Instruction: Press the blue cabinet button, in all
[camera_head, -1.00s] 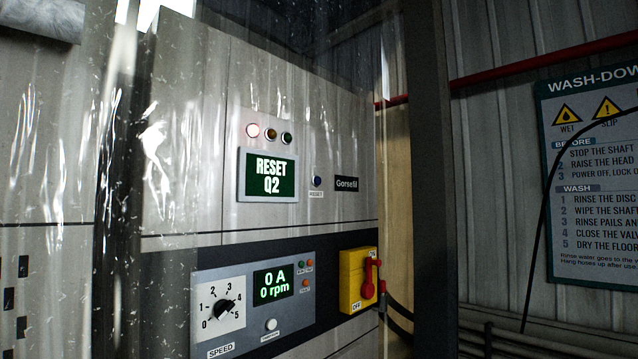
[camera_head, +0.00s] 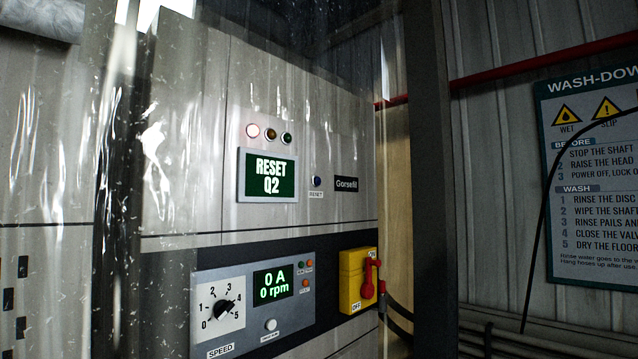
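The blue button (camera_head: 316,182) is small and round, above a RESET label on the grey cabinet (camera_head: 320,120). To its left a green display (camera_head: 268,174) reads "RESET Q2". Above the display, the left one of three lamps (camera_head: 252,131) glows pale red; the other two look dark. Neither of my grippers shows in the head view, and nothing touches the button.
A clear, scratched plastic strip curtain (camera_head: 60,180) hangs at left and across part of the cabinet. Below are a speed panel (camera_head: 230,335) reading 0 A, 0 rpm and a red switch handle (camera_head: 369,278) on a yellow box. A dark post (camera_head: 430,180) stands to the right.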

